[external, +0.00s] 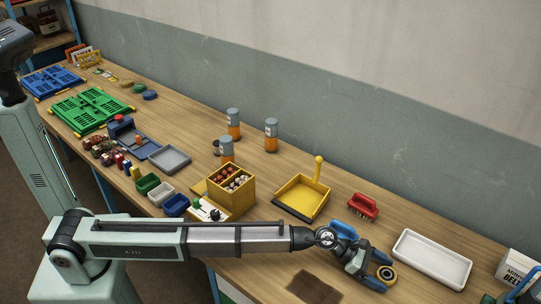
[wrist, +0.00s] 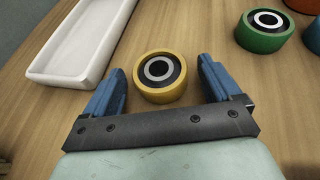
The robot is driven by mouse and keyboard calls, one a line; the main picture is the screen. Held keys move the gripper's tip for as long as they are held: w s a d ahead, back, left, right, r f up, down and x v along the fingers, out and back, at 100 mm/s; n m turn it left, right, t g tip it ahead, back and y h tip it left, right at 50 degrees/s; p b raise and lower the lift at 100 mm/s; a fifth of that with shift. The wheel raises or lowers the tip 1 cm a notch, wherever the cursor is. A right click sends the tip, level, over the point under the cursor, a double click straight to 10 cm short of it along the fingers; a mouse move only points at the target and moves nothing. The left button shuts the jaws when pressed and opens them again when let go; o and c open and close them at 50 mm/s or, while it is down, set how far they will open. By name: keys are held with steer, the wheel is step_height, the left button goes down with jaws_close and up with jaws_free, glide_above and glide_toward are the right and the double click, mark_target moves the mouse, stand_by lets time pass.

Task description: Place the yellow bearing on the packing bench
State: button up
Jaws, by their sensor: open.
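The yellow bearing (wrist: 148,92) is a yellow ring with a dark and silver centre, lying flat on the wooden bench (wrist: 214,30). In the wrist view it sits between the two blue fingers of my gripper (wrist: 160,92), with a gap visible on each side. My gripper is open. In the external view my gripper (external: 370,270) is low over the bench at the front right, and the bearing (external: 386,274) shows beside its fingertips.
A white tray (external: 431,259) lies just beyond my gripper. A green bearing (wrist: 264,32) is to the right in the wrist view. A yellow dustpan (external: 301,197), a red brush (external: 363,206) and a dark brown patch (external: 318,287) are nearby.

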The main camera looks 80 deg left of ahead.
steer(key=v, duration=1.2)
steer(key=shift+r, duration=0.1)
